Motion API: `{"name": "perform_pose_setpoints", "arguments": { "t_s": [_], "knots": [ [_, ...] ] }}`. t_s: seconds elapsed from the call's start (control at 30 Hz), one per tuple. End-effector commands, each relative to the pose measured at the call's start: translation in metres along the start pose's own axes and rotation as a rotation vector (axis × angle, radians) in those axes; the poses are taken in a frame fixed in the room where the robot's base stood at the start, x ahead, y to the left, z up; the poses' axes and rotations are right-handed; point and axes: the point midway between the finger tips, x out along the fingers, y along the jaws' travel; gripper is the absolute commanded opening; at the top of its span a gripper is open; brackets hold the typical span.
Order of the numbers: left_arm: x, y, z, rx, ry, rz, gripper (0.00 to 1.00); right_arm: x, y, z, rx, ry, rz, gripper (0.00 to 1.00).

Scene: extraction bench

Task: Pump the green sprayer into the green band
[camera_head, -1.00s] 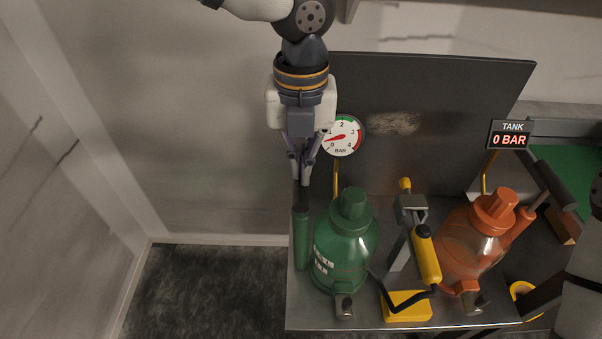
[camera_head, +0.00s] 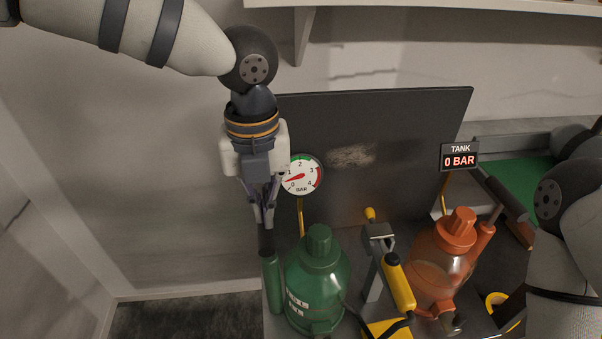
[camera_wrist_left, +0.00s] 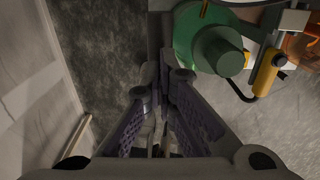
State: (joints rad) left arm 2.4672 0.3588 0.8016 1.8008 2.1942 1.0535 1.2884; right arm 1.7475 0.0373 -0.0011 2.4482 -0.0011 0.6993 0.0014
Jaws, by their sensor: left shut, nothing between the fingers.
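The green sprayer (camera_head: 318,285) stands at the left of the bench, with its green pump cylinder (camera_head: 271,283) upright beside it and a dark handle (camera_head: 265,241) on top. The round gauge (camera_head: 301,174) behind it has a green band near 2 and a red band near 3 to 4; its red needle points low left, close to 0. My left gripper (camera_head: 266,220) points down right at the handle's top, shut with nothing between its fingers. Contact is unclear. In the left wrist view the fingers (camera_wrist_left: 163,125) are together beside the green sprayer (camera_wrist_left: 210,45). My right gripper is not seen.
An orange sprayer (camera_head: 440,265) stands to the right, with a TANK display (camera_head: 459,157) reading 0 BAR behind it. A yellow-handled tool (camera_head: 398,283) stands between the sprayers. A dark panel (camera_head: 400,120) rises behind. My right arm fills the right edge.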

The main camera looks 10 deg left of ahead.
Motion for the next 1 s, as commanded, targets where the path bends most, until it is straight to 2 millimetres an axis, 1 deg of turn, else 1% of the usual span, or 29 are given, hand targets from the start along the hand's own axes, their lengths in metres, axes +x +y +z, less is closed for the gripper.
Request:
{"name": "perform_pose_setpoints", "arguments": {
  "t_s": [0.17,0.83,0.93,1.0],
  "knots": [
    [0.002,0.0,0.0,0.0,0.001,0.0,0.0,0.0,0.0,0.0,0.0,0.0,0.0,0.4],
    [0.056,0.0,-0.001,0.001,0.004,0.002,0.0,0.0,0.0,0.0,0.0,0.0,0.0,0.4],
    [0.049,0.0,0.0,0.0,-0.002,0.0,0.0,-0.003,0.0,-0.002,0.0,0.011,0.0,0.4],
    [0.036,0.0,0.001,-0.002,-0.008,-0.001,0.0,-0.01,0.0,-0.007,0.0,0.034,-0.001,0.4]
  ]
}}
